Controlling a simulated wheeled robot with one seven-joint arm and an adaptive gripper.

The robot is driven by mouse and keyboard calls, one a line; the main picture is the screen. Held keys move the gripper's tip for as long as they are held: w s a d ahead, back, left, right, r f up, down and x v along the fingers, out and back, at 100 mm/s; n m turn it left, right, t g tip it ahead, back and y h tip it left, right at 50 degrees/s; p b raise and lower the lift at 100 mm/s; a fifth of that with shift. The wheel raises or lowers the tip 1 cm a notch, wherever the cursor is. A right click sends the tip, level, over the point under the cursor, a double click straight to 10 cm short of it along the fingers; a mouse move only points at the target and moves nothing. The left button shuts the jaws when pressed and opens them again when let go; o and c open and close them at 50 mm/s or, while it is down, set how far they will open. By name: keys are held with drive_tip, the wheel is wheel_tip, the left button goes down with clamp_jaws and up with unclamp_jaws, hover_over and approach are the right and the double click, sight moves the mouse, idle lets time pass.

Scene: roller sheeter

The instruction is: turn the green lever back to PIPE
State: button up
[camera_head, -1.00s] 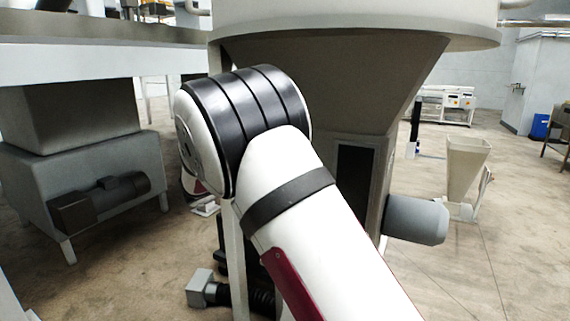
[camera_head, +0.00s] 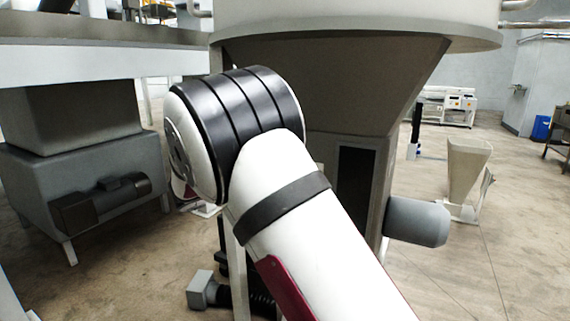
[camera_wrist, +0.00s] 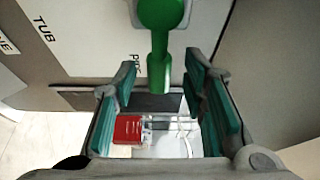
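The green lever (camera_wrist: 160,25) is at the top middle of the wrist view, with a round hub on a pale mount and its handle running down in the picture. A label reading TUB (camera_wrist: 42,32) is to its left on the grey panel. A label beside the handle, partly hidden, looks like PIPE (camera_wrist: 136,62). My gripper (camera_wrist: 160,82) is open, with teal pads on either side of the handle's end. I see a gap on each side of the handle. The head view hides the lever and gripper behind my arm.
In the wrist view, a red block (camera_wrist: 128,129) shows below the panel. In the head view, a large hopper (camera_head: 370,85) stands behind my arm, with a grey cylinder (camera_head: 417,222) at its lower right. A machine with a motor (camera_head: 100,203) stands left. Open floor lies to the right.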

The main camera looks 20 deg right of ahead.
drive_tip(key=v, duration=0.9)
drive_tip(key=shift+a, duration=0.35)
drive_tip(key=shift+s, duration=0.1)
drive_tip(key=s+d+m+g+y, duration=0.3)
drive_tip(key=s+d+m+y, duration=0.1)
drive_tip(key=s+d+m, duration=0.4)
drive_tip(key=s+d+m+g+y, duration=0.2)
drive_tip(key=s+d+m+y, duration=0.35)
drive_tip(key=s+m, duration=0.55)
drive_tip(key=s+a+f+m+t+y, duration=0.1)
drive_tip(key=s+a+m+y, duration=0.2)
drive_tip(key=s+m, duration=0.5)
drive_tip(key=s+a+f+m+t+y, duration=0.1)
drive_tip(key=s+m+y, duration=0.3)
drive_tip(key=s+m, duration=0.5)
drive_tip(key=a+m+t, duration=0.1)
drive_tip(key=m, duration=0.3)
drive_tip(key=shift+a+m+t, duration=0.3)
drive_tip(key=shift+a, duration=0.1)
drive_tip(key=shift+f, duration=0.1)
